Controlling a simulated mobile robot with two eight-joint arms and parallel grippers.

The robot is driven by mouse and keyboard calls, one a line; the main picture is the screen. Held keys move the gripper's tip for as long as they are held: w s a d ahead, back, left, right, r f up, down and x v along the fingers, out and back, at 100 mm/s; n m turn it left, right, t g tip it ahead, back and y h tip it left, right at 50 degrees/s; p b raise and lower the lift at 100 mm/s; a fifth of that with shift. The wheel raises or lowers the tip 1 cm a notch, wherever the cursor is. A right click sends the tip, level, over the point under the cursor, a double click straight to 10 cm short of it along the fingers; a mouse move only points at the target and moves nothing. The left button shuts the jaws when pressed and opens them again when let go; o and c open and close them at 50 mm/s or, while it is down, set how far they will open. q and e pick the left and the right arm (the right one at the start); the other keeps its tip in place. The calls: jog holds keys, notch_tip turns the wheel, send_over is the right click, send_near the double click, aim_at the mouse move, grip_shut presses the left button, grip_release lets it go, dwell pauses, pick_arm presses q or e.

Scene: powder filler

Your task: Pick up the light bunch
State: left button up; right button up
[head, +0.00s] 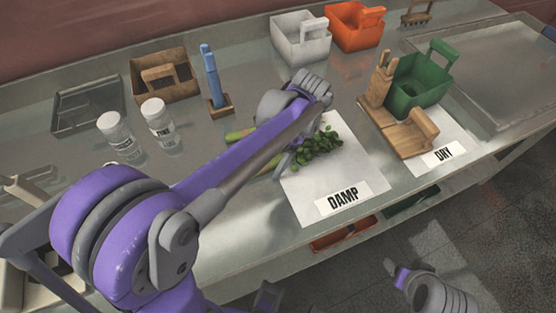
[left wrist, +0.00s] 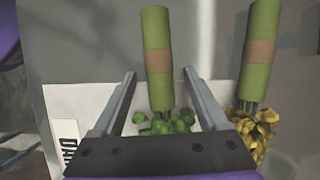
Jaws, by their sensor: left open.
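Two bunches with green wrapped stems and brown bands show in the left wrist view. One is a green-leaved bunch (left wrist: 156,45); the other, to its right, is a yellow-flowered bunch (left wrist: 262,30). Which one is the light bunch I cannot tell. In the head view the green leaves (head: 318,148) lie on the white DAMP mat (head: 350,174); my forearm hides much of the stems, and I see no yellow flowers. My left gripper (left wrist: 158,74) is open, its fingers apart on either side of the green-leaved bunch's stem.
A DRY mat (head: 450,135) bears a wooden carrier (head: 405,138) and a green caddy (head: 420,85). White (head: 300,38) and orange (head: 352,28) caddies stand at the back. Two white jars (head: 118,135) and a blue-handled tool (head: 212,75) stand left of my arm.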

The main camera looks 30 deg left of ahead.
pick_arm(q)
jog(key=shift+c, duration=0.3)
grip_shut()
jog(key=shift+r, duration=0.1)
notch_tip(320, 180, up, 10)
jog(key=shift+p, duration=0.35)
dwell(0.5)
